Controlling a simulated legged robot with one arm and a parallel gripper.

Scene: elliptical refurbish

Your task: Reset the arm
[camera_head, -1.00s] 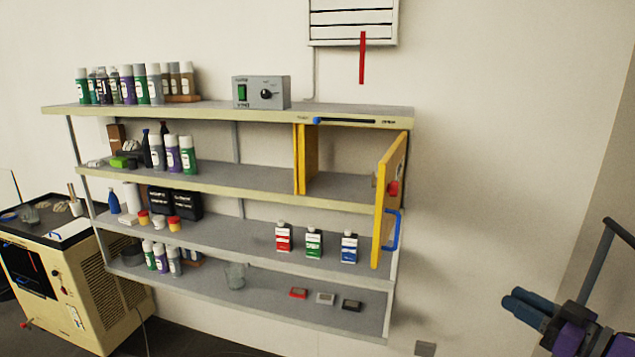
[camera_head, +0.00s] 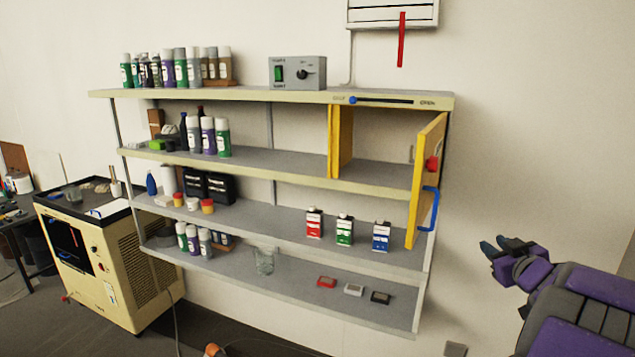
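My gripper (camera_head: 507,246) is at the right of the head view, at the end of my purple and grey arm. It is in front of bare wall, right of the shelf unit (camera_head: 280,186) and apart from it. I see nothing held in it. The dark fingers are small and partly overlap, so I cannot tell whether they are open or shut. The yellow cabinet door (camera_head: 425,180) with its blue handle (camera_head: 429,208) stands open to the left of my gripper.
Red, green and blue-labelled bottles (camera_head: 344,231) stand on a middle shelf. Several spray cans (camera_head: 180,68) and a grey control box (camera_head: 298,73) are on top. A beige machine (camera_head: 105,255) stands on the floor at left. The wall right of the shelves is clear.

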